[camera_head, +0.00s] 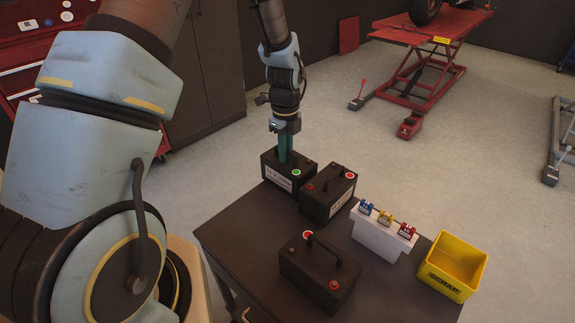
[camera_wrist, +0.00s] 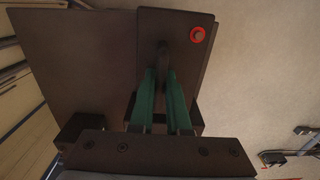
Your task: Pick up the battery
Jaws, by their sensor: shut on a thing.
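Three black batteries with top handles are on or over the dark table (camera_head: 225,235). My gripper (camera_head: 286,158) points down at the far-left battery (camera_head: 278,179), which has a white label and a green-ringed terminal. Its teal fingers are shut on that battery's handle. In the wrist view the fingers (camera_wrist: 162,92) close around the handle of the battery (camera_wrist: 178,35), with a red-ringed terminal at its corner. I cannot tell whether its base touches the table. A second battery (camera_head: 322,204) stands close at its right. A third battery (camera_head: 310,278) stands nearer the front.
A white block (camera_head: 372,240) with blue, yellow and red clamps stands right of the batteries. A yellow scrap bin (camera_head: 448,280) is at the table's right edge. A red motorcycle lift (camera_head: 420,80) stands behind on open floor. Dark cabinets (camera_head: 205,80) are at the back left.

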